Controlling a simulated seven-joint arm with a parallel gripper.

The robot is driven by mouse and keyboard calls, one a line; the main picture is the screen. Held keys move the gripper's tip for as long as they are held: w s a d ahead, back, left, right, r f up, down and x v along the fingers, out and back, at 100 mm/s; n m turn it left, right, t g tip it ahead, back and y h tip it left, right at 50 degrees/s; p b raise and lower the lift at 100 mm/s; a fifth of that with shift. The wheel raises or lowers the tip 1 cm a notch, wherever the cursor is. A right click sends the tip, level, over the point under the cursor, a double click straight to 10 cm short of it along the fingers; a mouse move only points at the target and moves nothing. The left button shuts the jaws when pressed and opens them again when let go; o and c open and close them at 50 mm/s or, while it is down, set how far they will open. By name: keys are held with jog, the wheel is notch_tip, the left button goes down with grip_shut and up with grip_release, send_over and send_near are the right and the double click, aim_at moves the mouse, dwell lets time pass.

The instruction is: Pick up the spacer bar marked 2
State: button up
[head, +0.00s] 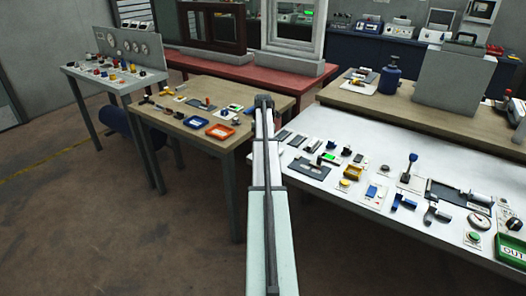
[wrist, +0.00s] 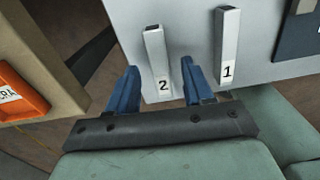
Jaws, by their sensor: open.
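The spacer bar marked 2 (wrist: 155,55) is a pale grey bar with a black 2 on its near end, in the wrist view. It lies near the edge of the light table (wrist: 185,30). My gripper (wrist: 159,72) is open, with its blue fingers to the left and right of this bar's near part in the picture. A gap shows on each side, and I cannot tell the height of the fingers above it. A similar bar marked 1 (wrist: 227,45) lies to the right, outside the right finger.
The white table holds several small parts to the right.

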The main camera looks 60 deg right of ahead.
jog(key=shift+f, duration=0.6)
grip_shut()
